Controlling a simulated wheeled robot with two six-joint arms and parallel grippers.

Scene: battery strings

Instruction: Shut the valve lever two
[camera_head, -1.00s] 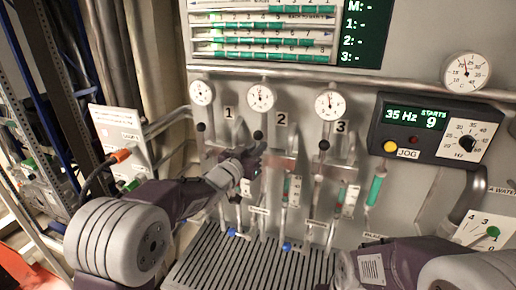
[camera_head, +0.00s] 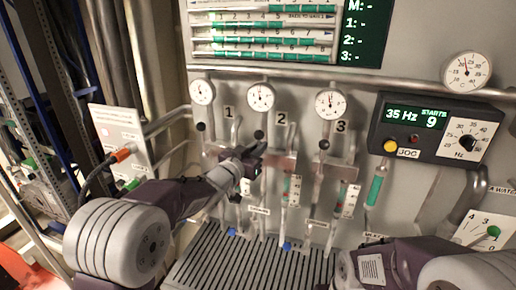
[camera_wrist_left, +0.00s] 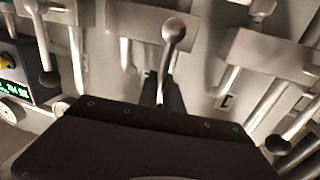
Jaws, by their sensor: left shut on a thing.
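The valve panel has three levers in a row under gauges numbered 1, 2 and 3. The lever at number two has a black knob (camera_head: 258,134) below its gauge (camera_head: 260,97). My left gripper (camera_head: 256,150) is just under that knob, in front of the pipework. In the left wrist view, a silver lever rod with a round end (camera_wrist_left: 173,30) rises between the dark fingers (camera_wrist_left: 160,95), which are shut on it. The gripper body hides the rod's other end. My right arm shows at lower right, but its gripper is out of view.
Knobs of lever one (camera_head: 201,127) and lever three (camera_head: 324,145) stand on either side. A control box (camera_head: 428,130) is on the right. A slatted grate (camera_head: 240,262) lies below. An orange-plugged cable (camera_head: 122,154) and rack are at the left.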

